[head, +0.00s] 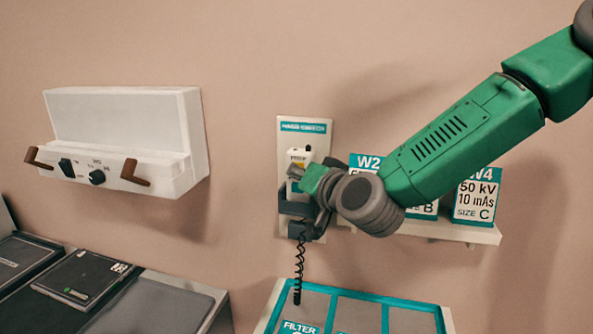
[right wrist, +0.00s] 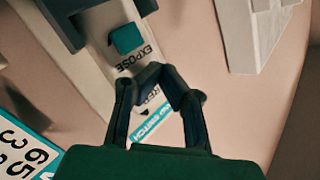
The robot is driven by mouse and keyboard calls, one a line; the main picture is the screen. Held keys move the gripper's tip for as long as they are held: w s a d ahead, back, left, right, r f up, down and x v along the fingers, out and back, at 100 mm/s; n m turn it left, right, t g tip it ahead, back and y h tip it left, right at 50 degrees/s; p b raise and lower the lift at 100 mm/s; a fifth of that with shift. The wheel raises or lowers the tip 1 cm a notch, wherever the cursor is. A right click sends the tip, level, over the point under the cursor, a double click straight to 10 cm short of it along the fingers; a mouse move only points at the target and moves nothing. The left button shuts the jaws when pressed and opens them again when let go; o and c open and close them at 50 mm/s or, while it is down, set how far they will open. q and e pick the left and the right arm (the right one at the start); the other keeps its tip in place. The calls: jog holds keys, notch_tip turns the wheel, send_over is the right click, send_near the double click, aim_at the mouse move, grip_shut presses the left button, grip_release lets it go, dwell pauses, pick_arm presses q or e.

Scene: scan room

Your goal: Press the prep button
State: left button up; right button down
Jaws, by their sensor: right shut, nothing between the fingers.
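The hand switch (head: 295,156) is a white unit on a wall plate (head: 318,147). Its label reading like PREP, with a small yellow patch under it, shows just above my right gripper (head: 297,173). The gripper is shut and empty, with its tips in front of the switch. In the right wrist view the shut fingers (right wrist: 175,84) cover the middle of the switch and part of a label beginning "PRE". A teal button (right wrist: 126,38) marked EXPOSE is clear of the fingers. I cannot tell whether the tips touch the prep button. My left gripper is out of view.
A dark cradle (head: 293,206) and coiled cord (head: 299,262) are under the switch. A shelf with setting cards (head: 476,200) is at right, partly behind my arm. A white wall box (head: 128,128) with brown handles is at left. A teal-edged tray (head: 357,312) lies below.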

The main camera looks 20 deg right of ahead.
jog(key=shift+s+a, duration=0.6)
jog(key=shift+s, duration=0.1)
jog(key=shift+s, duration=0.1)
jog(key=s+a, duration=0.1)
jog(key=s, duration=0.1)
jog(key=s+a, duration=0.2)
dwell(0.4)
jog(key=shift+d, duration=0.1)
dwell(0.5)
